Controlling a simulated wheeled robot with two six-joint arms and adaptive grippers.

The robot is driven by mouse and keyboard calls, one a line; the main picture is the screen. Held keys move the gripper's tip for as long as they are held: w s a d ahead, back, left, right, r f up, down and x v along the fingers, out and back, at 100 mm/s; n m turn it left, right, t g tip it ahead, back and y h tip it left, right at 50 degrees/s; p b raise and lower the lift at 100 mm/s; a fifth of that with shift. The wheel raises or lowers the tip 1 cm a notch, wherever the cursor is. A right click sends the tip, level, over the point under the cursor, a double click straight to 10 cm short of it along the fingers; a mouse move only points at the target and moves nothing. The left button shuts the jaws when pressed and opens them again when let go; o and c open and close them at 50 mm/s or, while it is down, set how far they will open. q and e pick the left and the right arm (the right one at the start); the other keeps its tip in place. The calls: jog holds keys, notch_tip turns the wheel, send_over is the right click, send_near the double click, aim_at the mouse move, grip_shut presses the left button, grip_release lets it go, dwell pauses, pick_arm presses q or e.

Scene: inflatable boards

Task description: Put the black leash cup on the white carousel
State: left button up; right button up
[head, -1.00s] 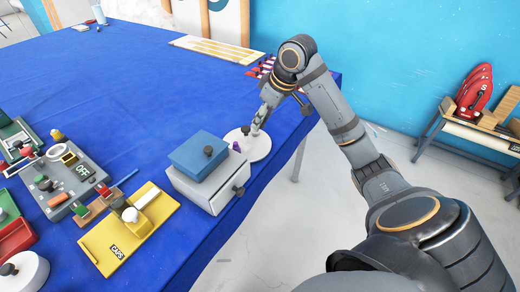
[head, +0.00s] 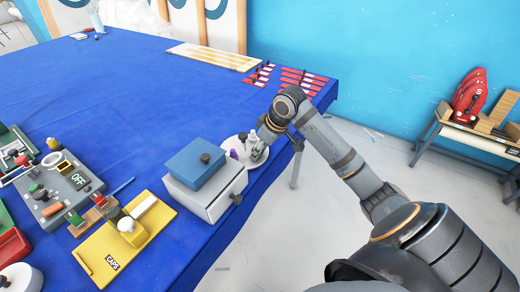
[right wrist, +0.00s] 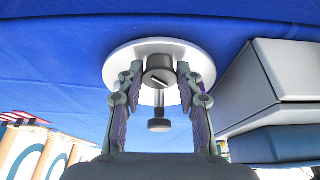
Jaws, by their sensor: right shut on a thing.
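The white carousel (head: 228,143) is a round white disc on the blue table, beside the grey box. It also shows in the right wrist view (right wrist: 120,62). My right gripper (head: 259,156) is low over its right side. In the right wrist view, the gripper (right wrist: 160,85) is shut on a dark cup-like piece (right wrist: 158,74), which I take to be the black leash cup. A thin stem with a black knob (right wrist: 159,125) shows below it in that picture. I cannot tell whether the cup touches the disc. My left gripper is not in view.
A yellow CAPS board (head: 100,250) and a grey OFF panel (head: 62,190) lie left. Red pieces (head: 300,80) lie behind.

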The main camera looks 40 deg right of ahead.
jog(key=shift+f, duration=0.1)
jog(key=o, duration=0.8)
jog(key=v, duration=1.2)
jog(key=shift+b, duration=0.3)
